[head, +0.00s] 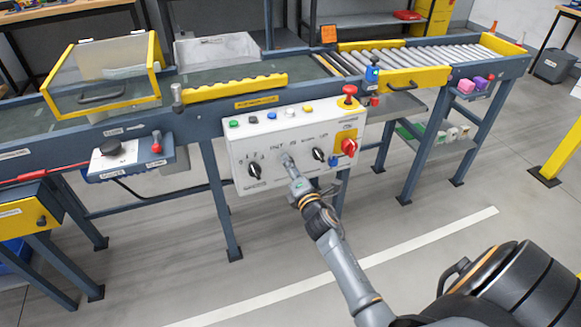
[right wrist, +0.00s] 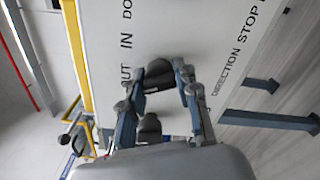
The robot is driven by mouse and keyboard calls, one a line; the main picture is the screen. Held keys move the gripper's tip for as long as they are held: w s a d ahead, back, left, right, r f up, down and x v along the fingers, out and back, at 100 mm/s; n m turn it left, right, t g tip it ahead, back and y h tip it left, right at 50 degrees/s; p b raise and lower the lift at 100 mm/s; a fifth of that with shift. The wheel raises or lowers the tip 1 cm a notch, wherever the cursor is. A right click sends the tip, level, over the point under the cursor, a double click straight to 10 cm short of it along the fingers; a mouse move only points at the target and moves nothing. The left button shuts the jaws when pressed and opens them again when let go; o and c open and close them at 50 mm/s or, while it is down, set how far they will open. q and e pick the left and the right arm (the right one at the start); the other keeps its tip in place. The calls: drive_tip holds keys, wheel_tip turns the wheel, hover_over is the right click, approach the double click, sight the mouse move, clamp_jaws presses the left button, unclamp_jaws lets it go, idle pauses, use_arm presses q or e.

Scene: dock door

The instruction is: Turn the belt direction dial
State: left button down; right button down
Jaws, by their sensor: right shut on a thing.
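The white control panel (head: 270,135) hangs on the front of the conveyor frame. My right gripper (head: 287,160) reaches its face between two black dials and covers what lies there. In the right wrist view the fingers of my right gripper (right wrist: 160,82) are closed around a dark knob, the belt direction dial (right wrist: 157,72), next to the printed word DIRECTION. The dial's pointer angle cannot be read. My left gripper is out of view.
A black dial (head: 254,170) is left of my gripper and another black dial (head: 318,154) is right of it. A red rotary switch (head: 348,147) and a red mushroom button (head: 348,91) are at the panel's right. Open floor lies in front.

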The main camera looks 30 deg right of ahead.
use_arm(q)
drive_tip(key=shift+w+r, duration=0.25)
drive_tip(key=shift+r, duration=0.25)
use_arm(e)
drive_tip(key=shift+n, duration=0.4)
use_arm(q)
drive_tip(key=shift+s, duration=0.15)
use_arm(e)
drive_tip(key=c, duration=1)
unclamp_jaws()
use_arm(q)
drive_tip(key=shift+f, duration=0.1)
use_arm(e)
drive_tip(key=shift+o, duration=0.2)
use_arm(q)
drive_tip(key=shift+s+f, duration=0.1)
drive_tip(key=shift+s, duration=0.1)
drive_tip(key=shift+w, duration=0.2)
use_arm(e)
drive_tip(key=v, duration=1.2)
drive_tip(key=shift+f, duration=0.1)
